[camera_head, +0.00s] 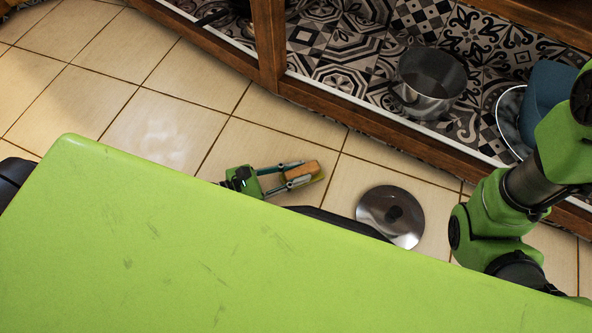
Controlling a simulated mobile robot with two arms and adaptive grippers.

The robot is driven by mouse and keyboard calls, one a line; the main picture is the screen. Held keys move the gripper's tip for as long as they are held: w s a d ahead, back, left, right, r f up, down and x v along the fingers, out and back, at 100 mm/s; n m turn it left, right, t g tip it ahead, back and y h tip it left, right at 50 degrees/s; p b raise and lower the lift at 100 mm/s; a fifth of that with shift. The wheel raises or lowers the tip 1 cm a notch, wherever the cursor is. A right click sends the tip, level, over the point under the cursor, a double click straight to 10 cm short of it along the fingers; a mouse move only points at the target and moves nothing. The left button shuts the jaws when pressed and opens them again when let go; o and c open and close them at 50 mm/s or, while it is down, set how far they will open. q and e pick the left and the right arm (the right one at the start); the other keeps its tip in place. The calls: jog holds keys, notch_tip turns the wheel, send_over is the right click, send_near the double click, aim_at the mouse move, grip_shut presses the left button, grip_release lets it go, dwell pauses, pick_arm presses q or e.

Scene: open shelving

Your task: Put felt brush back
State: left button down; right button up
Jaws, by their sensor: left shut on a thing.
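My left gripper (298,174) shows beyond the edge of my green body, low over the tiled floor. Its two fingers are shut on the felt brush (304,171), a small block with an orange-brown wooden face and a yellow-green edge. The brush sticks out a little to the right of the fingertips. I cannot tell how high it is above the floor. My right arm comes in at the right edge, but its gripper is out of view.
A round metal lid with a dark knob (376,207) lies on the floor right of the brush. The floor at left is clear.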

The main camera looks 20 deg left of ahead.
pick_arm(q)
jog(key=c, duration=1.8)
grip_release()
jog(key=shift+r+p, duration=0.25)
jog(key=shift+p, duration=0.15)
jog(key=p+v, duration=0.5)
jog(key=v, duration=0.5)
jog(key=shift+s+a, duration=0.25)
jog(key=shift+s+a+p, duration=0.35)
jog(key=shift+s+a, duration=0.1)
jog(key=shift+a, duration=0.05)
